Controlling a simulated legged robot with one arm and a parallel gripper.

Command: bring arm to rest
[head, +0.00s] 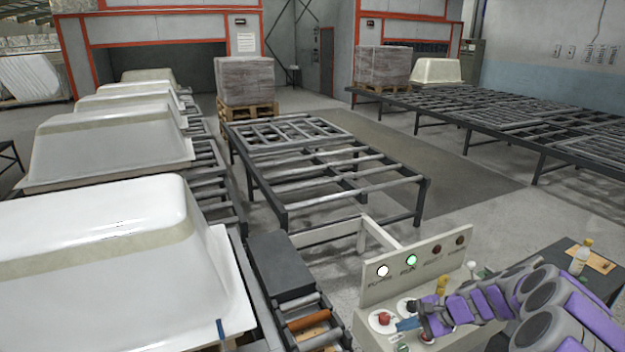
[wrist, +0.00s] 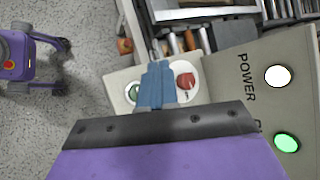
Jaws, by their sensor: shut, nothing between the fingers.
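My gripper (head: 402,325) is shut and empty at the end of my purple arm, low over the control console (head: 437,272). Its blue fingers (wrist: 156,80) show in the wrist view between a red button (wrist: 186,81) and a green button (wrist: 133,92). The fingers cover part of the console top between them. The red button also shows in the head view (head: 383,318), just left of the fingertips. I cannot tell whether the fingers touch the console.
On the console's upright panel, a white POWER light (head: 383,270) and a green light (head: 411,260) are lit. White bathtub shells (head: 110,240) line the left conveyor. An empty roller frame (head: 330,170) stands ahead. A bottle (head: 581,256) stands on a dark table at right.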

